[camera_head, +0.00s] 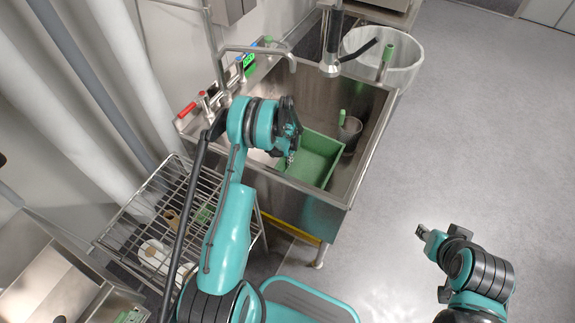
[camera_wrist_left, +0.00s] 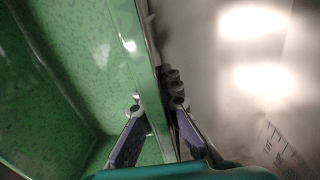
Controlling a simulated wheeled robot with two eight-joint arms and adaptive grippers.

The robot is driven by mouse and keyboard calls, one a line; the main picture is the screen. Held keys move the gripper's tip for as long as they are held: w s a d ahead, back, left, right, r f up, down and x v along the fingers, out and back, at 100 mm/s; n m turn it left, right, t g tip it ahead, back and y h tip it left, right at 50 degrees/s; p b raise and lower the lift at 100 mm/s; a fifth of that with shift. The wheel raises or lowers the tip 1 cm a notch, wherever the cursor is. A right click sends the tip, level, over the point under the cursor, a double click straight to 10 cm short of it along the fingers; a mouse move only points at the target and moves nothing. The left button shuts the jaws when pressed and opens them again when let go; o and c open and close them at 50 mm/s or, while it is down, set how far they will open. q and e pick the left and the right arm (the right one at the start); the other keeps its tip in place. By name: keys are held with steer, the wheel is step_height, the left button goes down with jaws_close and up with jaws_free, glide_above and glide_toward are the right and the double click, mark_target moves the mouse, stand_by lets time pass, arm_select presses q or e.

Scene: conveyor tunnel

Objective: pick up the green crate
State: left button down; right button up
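The green crate (camera_head: 318,157) sits in the steel sink (camera_head: 352,182), toward its near end. My left gripper (camera_head: 287,160) is at the crate's left rim. In the left wrist view, the green crate wall (camera_wrist_left: 147,75) runs between the fingers of my left gripper (camera_wrist_left: 158,108). One finger is inside the crate and the other outside. A gap shows between the inside finger and the wall, so the gripper looks open around the rim. My right gripper (camera_head: 428,240) is over the floor at the lower right, away from the crate.
A metal cup (camera_head: 349,132) and a green-handled item stand in the sink beside the crate. A tap (camera_head: 260,50) arches over the sink. A wire rack (camera_head: 130,232) stands at left. A lined bin (camera_head: 402,65) is behind. The floor at right is clear.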

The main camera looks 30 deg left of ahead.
arm_select(q)
steer(key=r, duration=0.2)
steer(key=r+p, duration=0.1)
steer(key=r, duration=0.2)
steer(key=r+p, duration=0.1)
steer(key=r, duration=0.1)
steer(key=shift+w+a+r, duration=0.25)
steer(key=shift+w, duration=0.05)
steer(key=w+a, duration=1.1)
steer(key=w, duration=0.2)
steer(key=shift+f+b, duration=0.2)
steer(key=shift+b, duration=0.25)
steer(key=shift+r, duration=0.1)
